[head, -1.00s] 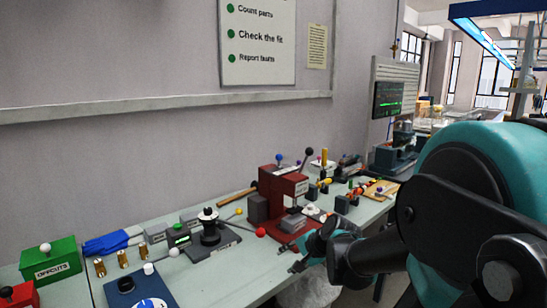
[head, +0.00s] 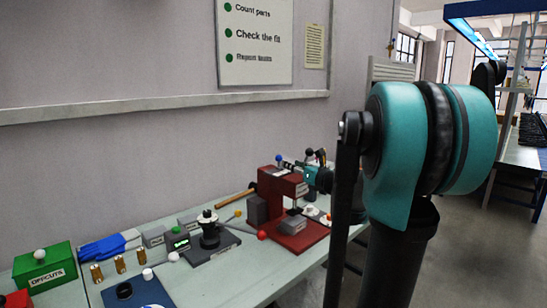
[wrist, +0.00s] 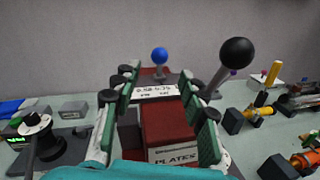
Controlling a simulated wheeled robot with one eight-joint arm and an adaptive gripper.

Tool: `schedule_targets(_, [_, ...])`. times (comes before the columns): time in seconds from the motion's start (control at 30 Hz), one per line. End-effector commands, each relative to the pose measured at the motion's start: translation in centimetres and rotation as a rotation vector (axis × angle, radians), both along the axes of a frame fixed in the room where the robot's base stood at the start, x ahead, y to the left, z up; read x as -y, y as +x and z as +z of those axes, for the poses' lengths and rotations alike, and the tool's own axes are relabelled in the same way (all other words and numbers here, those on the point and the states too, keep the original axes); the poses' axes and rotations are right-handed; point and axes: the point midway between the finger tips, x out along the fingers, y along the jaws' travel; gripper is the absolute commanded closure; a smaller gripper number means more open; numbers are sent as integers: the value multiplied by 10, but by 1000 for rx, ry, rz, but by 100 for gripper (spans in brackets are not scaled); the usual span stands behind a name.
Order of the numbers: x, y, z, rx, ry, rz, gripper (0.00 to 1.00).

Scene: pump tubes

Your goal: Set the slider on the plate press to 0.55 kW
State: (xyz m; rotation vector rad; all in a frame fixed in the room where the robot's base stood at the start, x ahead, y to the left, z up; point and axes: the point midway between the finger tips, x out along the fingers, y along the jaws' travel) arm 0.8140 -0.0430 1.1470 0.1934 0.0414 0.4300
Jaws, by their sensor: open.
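The red plate press (head: 284,212) stands on the bench in the head view; its top, marked PLATES (wrist: 168,130), shows in the wrist view. A blue ball knob (wrist: 160,55) stands on a stem behind a white scale label (wrist: 155,92) on the press. The label's figures are too small to read surely. The knob also shows in the head view (head: 279,158). My gripper (wrist: 157,77) is open and empty above the press top. The knob appears between its fingertips, beyond them and apart from them. The slider's exact setting cannot be read.
A black-ball lever (wrist: 237,54) rises close beside my right finger. A black hand-lever device (head: 210,236) stands left of the press. Yellow-handled clamps (wrist: 268,80) lie to the right. A green OFFCUTS box (head: 42,267) is at the far left.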

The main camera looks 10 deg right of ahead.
Motion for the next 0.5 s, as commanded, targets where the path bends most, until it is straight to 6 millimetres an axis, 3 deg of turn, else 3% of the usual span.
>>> schedule_targets(0.5, [-44, 93, 0, 1, -3, 2, 57])
